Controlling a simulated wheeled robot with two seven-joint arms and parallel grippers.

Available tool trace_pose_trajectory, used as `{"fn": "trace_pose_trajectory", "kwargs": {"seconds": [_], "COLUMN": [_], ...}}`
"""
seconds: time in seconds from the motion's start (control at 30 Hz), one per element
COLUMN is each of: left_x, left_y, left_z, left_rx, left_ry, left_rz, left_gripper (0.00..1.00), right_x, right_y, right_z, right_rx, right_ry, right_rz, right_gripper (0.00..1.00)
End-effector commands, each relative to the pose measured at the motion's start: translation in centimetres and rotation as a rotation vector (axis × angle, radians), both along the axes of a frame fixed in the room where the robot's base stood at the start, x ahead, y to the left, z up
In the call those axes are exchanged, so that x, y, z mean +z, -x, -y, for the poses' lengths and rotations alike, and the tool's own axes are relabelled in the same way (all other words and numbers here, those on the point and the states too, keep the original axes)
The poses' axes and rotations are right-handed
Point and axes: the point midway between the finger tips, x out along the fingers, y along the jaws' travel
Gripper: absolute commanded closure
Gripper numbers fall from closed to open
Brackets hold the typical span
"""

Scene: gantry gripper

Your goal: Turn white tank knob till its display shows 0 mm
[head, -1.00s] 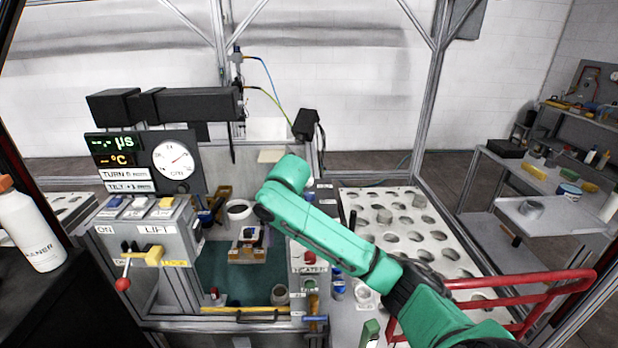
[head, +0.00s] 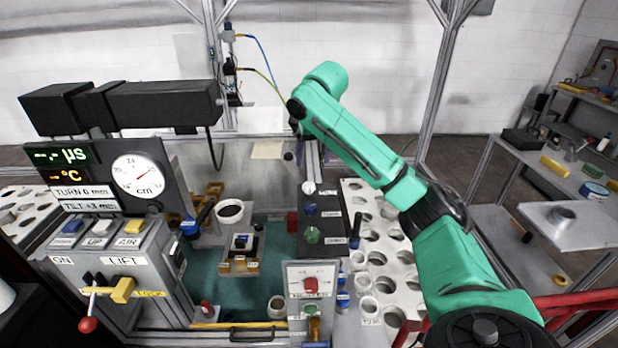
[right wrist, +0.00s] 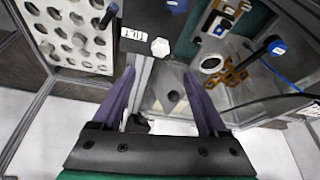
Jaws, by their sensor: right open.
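A small white knob (head: 308,187) sits at the far end of a dark panel (head: 325,222), with a blue and a green knob nearer on the same panel. In the right wrist view, the white knob (right wrist: 160,47) lies just beyond my fingertips, between them and untouched. My right gripper (right wrist: 162,78) has two purple fingers, wide apart and empty. In the head view, the right gripper (head: 307,153) hangs above the knob, partly hidden by its arm. A display (head: 84,191) on the left reads TURN, apparently 0 mm, and TILT +3 mm below. My left gripper is out of view.
A round gauge (head: 137,180) stands beside the displays. A box (head: 120,260) with several switches and a red-tipped lever is at the left. A small panel with a red button (head: 311,285) stands in front. A perforated white table (head: 400,305) lies right of the dark panel.

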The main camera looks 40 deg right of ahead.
Motion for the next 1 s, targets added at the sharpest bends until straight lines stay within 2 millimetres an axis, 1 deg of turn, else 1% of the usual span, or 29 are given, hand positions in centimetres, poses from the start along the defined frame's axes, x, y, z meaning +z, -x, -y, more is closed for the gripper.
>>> {"fn": "trace_pose_trajectory", "kwargs": {"seconds": [0.03, 0.1, 0.17, 0.2, 0.3, 0.37, 0.4, 0.5, 0.57, 0.67, 0.8, 0.87, 0.9, 0.97, 1.0], "left_x": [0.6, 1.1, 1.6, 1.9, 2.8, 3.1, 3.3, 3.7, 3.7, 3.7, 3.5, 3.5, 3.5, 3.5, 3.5], "left_y": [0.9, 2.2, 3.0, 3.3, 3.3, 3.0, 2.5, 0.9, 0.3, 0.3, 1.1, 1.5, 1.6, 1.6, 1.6], "left_z": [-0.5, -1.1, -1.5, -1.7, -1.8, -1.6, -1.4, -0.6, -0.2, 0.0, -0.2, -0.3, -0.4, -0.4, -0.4], "left_rx": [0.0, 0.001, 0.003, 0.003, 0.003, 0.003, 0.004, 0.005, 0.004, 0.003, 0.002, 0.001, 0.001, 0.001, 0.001], "left_ry": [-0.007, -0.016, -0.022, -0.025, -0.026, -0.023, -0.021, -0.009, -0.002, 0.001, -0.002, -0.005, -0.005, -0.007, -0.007], "left_rz": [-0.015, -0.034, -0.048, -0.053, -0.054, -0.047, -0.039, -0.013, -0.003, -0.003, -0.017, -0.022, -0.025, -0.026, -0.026], "left_gripper": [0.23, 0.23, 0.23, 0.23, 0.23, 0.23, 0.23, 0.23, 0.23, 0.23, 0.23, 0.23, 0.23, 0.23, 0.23], "right_x": [-0.9, -2.6, -4.0, -5.0, -7.4, -8.7, -9.4, -10.7, -11.1, -11.4, -11.4, -11.4, -11.4, -11.4, -11.4], "right_y": [-0.2, -0.9, -1.5, -1.9, -2.8, -3.2, -3.5, -4.0, -4.1, -4.2, -4.2, -4.2, -4.2, -4.2, -4.2], "right_z": [0.2, 0.5, 0.8, 1.0, 1.4, 1.7, 1.7, 2.0, 2.0, 2.0, 2.0, 2.0, 2.0, 2.1, 2.1], "right_rx": [-0.001, -0.001, -0.002, -0.001, -0.001, 0.0, 0.001, 0.0, 0.001, 0.001, 0.001, 0.001, 0.001, 0.001, 0.001], "right_ry": [0.001, 0.001, 0.0, -0.001, 0.0, 0.001, -0.001, 0.0, 0.001, 0.002, 0.002, 0.002, 0.002, 0.002, 0.002], "right_rz": [-0.007, -0.008, -0.008, -0.008, -0.006, -0.005, -0.004, -0.001, -0.001, 0.0, 0.0, 0.0, 0.0, 0.0, 0.0], "right_gripper": [0.23, 0.23, 0.23, 0.23, 0.23, 0.23, 0.23, 0.23, 0.23, 0.23, 0.23, 0.46, 0.62, 0.85, 1.0]}}
